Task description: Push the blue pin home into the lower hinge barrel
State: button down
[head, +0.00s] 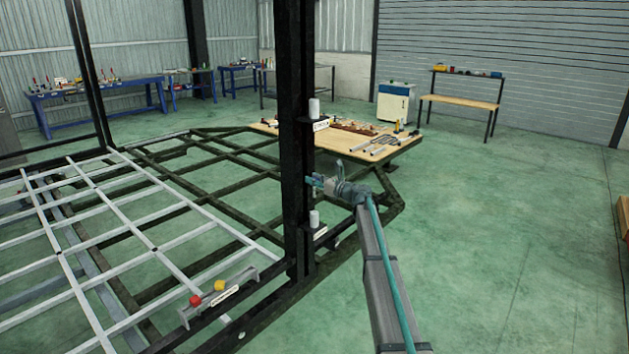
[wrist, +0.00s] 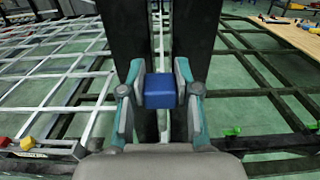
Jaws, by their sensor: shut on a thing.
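In the wrist view the blue pin (wrist: 160,90) shows as a blue block between the two fingers of my gripper (wrist: 160,92), which is shut on it. In the head view my gripper (head: 318,182) is beside the black upright post (head: 294,150), at a height between two pale grey cylinders. The lower cylinder (head: 314,218) sits on a bracket low on the post and looks like the lower hinge barrel. The upper cylinder (head: 314,108) sits on a similar bracket above. The pin's lower end is hidden, and I cannot tell it apart from the fingers in the head view.
A small tray (head: 253,273) on the chassis rail carries a red piece (head: 195,300) and a yellow piece (head: 219,285). A wooden table (head: 405,147) with tools stands behind the post. The green floor (head: 500,240) at right is clear.

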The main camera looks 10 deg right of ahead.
aim_at(314, 192)
jog(key=shift+f+b, duration=1.25)
jog(key=shift+f, duration=1.6)
jog(key=shift+f+b, duration=1.15)
jog(key=shift+f, duration=2.4)
jog(key=c, duration=0.7)
grip_release()
jog(key=shift+c, duration=0.2)
jog(key=v, duration=1.2)
